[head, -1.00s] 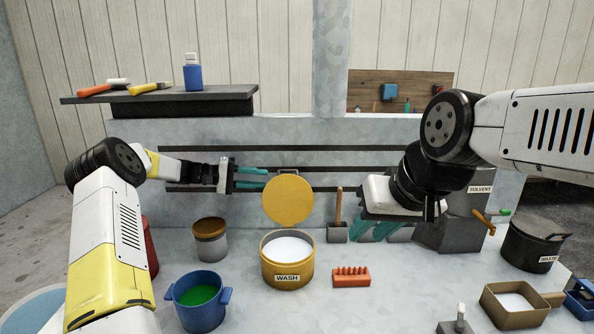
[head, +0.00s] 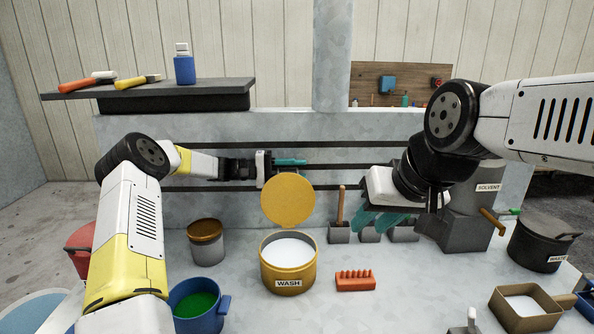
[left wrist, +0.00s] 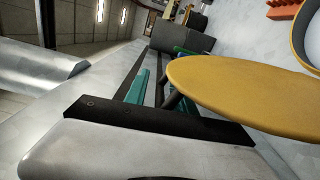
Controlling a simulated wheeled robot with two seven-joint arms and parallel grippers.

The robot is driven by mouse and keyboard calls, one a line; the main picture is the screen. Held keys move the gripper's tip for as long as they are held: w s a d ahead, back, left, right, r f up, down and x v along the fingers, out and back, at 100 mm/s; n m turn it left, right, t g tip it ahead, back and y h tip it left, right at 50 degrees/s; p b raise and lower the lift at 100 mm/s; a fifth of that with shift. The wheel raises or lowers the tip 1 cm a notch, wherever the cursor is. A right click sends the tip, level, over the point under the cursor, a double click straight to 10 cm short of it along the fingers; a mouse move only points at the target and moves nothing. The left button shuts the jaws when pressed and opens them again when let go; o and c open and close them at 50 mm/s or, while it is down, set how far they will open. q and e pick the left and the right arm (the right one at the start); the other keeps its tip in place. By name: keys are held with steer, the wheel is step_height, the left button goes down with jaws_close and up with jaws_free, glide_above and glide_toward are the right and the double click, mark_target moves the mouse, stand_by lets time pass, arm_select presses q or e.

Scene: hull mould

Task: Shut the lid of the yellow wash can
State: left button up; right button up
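The yellow wash can (head: 287,277), labelled WASH, stands open on the bench with white content inside. Its round yellow lid (head: 288,200) stands raised, nearly upright, above the can's back rim; it fills the right of the left wrist view (left wrist: 250,92). My left gripper (head: 290,165) is open at the lid's upper edge, on its far side. Its lower finger is mostly hidden by the lid, and I cannot tell whether it touches. My right gripper (head: 371,223) is open and empty, right of the lid.
A brown-lidded can (head: 206,243) and a blue pot (head: 199,307) of green liquid stand left of the wash can. An orange rack (head: 355,281) lies to its right. A wooden-handled tool (head: 341,207) stands behind, and a solvent container (head: 470,215) farther right.

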arm_select(q)
steer(key=shift+d, duration=0.35)
jaws_close()
steer(key=shift+r, duration=0.15)
stand_by(1.1)
